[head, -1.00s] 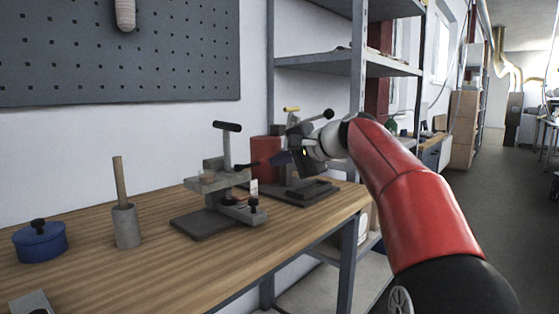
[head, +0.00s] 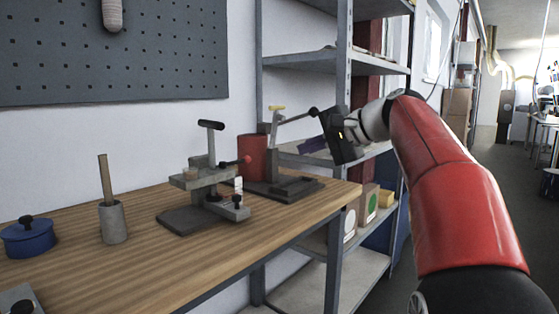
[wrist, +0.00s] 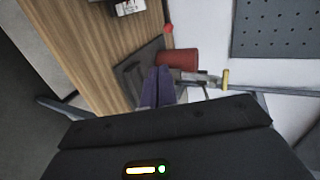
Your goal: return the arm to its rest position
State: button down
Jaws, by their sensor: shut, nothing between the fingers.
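My red arm reaches in from the right in the head view. My gripper (head: 312,146) is at its end, beyond the right end of the wooden bench (head: 110,262) and in front of the shelf rack. In the wrist view my gripper (wrist: 158,84) shows two purple fingers side by side with nothing between them. It is shut and empty. In that view the fingers overlap the dark base of the rear bench tool, which also shows in the head view (head: 285,188). I cannot tell the exact distance, but the fingers look clear of it.
A grey cup (head: 113,222) with a wooden stick and a blue lidded pot (head: 28,238) are at left. A metal shelf rack (head: 345,70) is behind my gripper. Open floor lies right.

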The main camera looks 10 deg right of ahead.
jog(key=s+a+f+n+g+h, duration=0.2)
jog(key=s+a+f+n+h, duration=0.15)
jog(key=s+a+f, duration=0.6)
jog(key=s+d+f+n+g+h, duration=0.2)
jog(key=s+f+n+h, duration=0.3)
jog(key=s+f, duration=1.5)
notch_tip(320, 180, down, 3)
jog(key=shift+s+d+r+n+g, duration=0.1)
jog(key=shift+s+d+n+g, duration=0.2)
jog(key=shift+n, duration=0.55)
